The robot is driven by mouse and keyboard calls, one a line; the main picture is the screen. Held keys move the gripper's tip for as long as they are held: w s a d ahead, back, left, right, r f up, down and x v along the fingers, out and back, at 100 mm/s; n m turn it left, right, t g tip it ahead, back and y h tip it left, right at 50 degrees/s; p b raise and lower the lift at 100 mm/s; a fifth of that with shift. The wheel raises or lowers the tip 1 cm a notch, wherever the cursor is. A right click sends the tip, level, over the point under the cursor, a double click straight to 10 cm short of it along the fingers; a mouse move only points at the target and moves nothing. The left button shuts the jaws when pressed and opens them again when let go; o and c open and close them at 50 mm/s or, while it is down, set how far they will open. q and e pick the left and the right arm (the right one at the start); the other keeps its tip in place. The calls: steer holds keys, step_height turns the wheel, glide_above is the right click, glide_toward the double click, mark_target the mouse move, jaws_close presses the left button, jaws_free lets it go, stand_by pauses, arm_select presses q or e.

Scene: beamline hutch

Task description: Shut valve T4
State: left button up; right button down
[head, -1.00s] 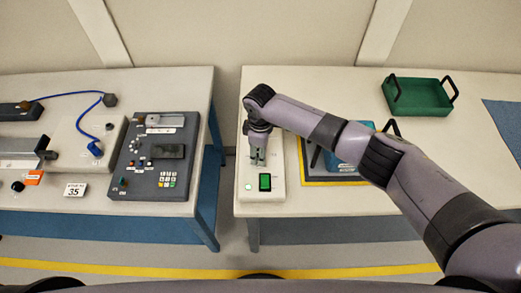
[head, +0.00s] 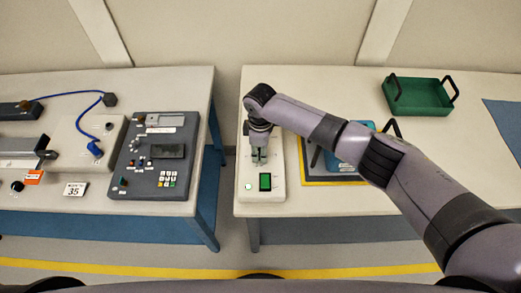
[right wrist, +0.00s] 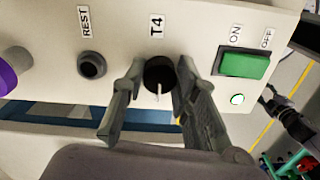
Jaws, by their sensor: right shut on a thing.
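The valve T4 (right wrist: 159,74) is a round black knob with a pale pointer line, below the label "T4" on a white panel in the right wrist view. The pointer line points down in that picture. My right gripper (right wrist: 157,78) is shut on this knob, one finger at each side. In the head view my right gripper (head: 259,157) points down onto the white panel box (head: 278,151), and the knob is hidden there.
A blue container (head: 346,158) stands close right of the panel. A green tray (head: 417,95) stands farther back.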

steer(key=n, duration=0.4)
steer(key=shift+b, duration=0.4)
steer(key=n+b, duration=0.1)
steer(key=n, duration=0.3)
steer(key=shift+w+n, duration=0.1)
steer(key=shift+n, duration=0.2)
steer(key=n+b, duration=0.1)
steer(key=n, duration=0.3)
steer(key=shift+n+b, duration=0.4)
steer(key=shift+n, duration=1.9)
steer(key=c, duration=1.2)
jaws_free()
steer(key=shift+c, duration=0.2)
steer(key=shift+r, duration=0.1)
step_height(320, 180, up, 12)
